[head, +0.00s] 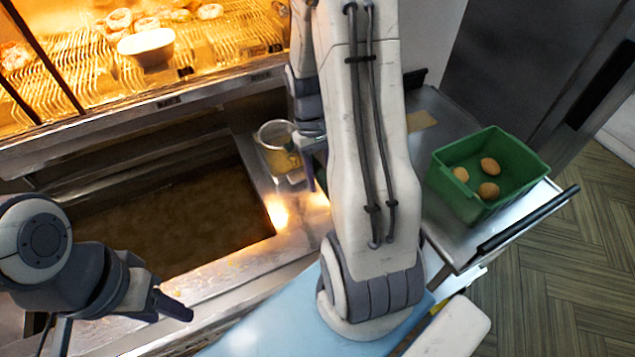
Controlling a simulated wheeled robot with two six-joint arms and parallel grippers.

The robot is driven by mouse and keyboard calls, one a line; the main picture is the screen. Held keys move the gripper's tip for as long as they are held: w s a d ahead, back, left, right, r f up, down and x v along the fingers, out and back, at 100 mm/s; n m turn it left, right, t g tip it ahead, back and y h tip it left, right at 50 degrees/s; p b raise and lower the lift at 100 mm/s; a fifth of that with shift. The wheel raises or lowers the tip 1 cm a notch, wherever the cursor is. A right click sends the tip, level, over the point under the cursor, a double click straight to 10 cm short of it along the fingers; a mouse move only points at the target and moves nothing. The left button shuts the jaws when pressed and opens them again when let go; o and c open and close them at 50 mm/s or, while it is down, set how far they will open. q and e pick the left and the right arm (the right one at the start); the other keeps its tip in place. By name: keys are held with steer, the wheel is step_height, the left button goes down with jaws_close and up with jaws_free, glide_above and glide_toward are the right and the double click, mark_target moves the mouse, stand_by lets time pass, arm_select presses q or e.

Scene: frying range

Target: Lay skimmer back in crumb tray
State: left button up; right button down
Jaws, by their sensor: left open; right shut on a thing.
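The skimmer (274,135) shows as a round, pale-rimmed head with yellowish crumbs visible through or below it, at the right end of the fryer. A small metal tray (295,178), which looks like the crumb tray, lies under it. I cannot tell whether the skimmer touches the tray. My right gripper (309,165) is just right of the skimmer head, shut on what seems to be its handle; my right arm hides most of the grip. My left gripper (160,304) is open and empty over the fryer's front edge, far from the tray.
The fryer vat (160,215) of dark oil lies left of the tray. A lit rack (95,75) with doughnuts and a white bowl (147,46) is behind. A green crate (520,155) with several brown eggs stands on a steel shelf at right.

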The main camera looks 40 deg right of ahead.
step_height(320, 180, down, 6)
steer(key=b, duration=0.4)
steer(key=shift+w+d+f, duration=0.2)
steer(key=shift+w+f, duration=0.05)
steer(key=shift+c, duration=1.8)
jaws_free()
steer(key=shift+r, duration=0.15)
steer(key=shift+r+p, duration=2.95)
steer(key=shift+f, duration=0.1)
